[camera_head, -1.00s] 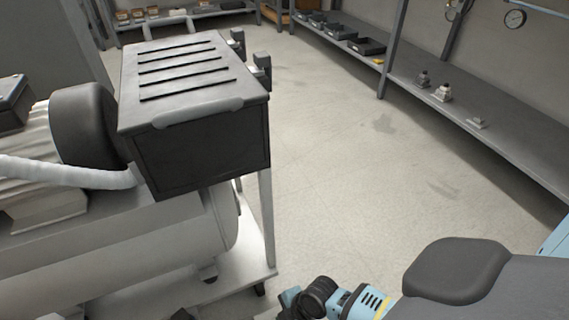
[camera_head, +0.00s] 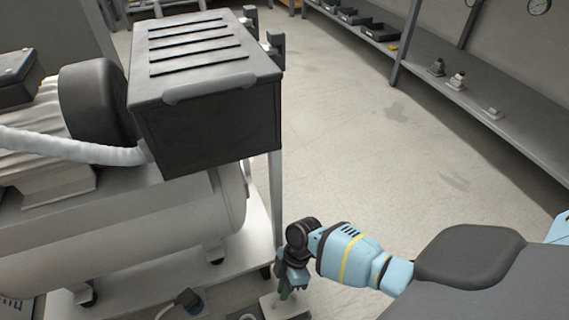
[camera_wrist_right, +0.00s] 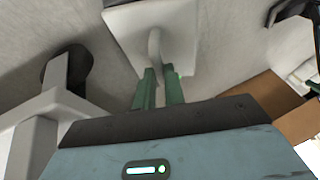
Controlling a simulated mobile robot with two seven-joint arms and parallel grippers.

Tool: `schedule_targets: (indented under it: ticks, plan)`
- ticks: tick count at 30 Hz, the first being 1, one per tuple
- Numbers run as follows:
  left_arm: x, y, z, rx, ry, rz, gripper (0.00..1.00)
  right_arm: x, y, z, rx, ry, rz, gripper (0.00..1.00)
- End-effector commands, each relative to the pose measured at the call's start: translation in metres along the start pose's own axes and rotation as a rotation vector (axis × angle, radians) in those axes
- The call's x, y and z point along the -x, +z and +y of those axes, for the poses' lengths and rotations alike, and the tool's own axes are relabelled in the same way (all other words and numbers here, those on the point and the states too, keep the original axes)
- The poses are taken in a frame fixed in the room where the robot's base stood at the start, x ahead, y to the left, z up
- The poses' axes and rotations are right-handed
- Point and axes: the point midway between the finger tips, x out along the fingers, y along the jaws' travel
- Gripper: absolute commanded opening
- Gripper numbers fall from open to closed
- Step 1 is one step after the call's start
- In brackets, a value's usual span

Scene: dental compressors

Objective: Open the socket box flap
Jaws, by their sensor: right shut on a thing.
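The pale socket box (camera_head: 270,308) sits low, near the bottom edge of the head view, partly hidden by my right gripper (camera_head: 289,290). In the right wrist view it is a light, square-faced box (camera_wrist_right: 180,28) with a curved pale tab (camera_wrist_right: 154,48) standing out from its face. The green fingers of my right gripper (camera_wrist_right: 159,88) are closed around the end of this tab, which I take to be the flap's. The flap itself is hard to tell apart from the box, and it looks shut. My left gripper is not in view.
A compressor with a pale tank (camera_head: 130,225) and a black slatted housing (camera_head: 210,125) stands at the left. A dark plug-like piece with a cable (camera_head: 186,299) lies near the bottom. A long shelf (camera_head: 480,105) runs along the right. The middle floor is clear.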

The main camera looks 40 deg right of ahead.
Motion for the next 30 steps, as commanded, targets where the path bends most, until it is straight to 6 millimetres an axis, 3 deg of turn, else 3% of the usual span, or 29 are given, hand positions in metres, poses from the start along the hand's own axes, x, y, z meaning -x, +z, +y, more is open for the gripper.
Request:
schedule_targets:
  ticks: [1,6,19,30]
  plan:
    - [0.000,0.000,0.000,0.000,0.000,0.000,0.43,0.001,0.000,0.002,0.001,0.006,0.000,0.12]
    - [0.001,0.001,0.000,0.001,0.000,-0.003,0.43,0.001,0.000,0.001,0.001,0.005,0.000,0.33]
    - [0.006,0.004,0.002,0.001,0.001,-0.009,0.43,0.009,0.000,0.001,0.001,0.004,-0.001,0.33]
    - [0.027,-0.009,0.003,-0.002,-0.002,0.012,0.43,0.064,-0.001,0.001,0.002,0.008,0.000,0.33]
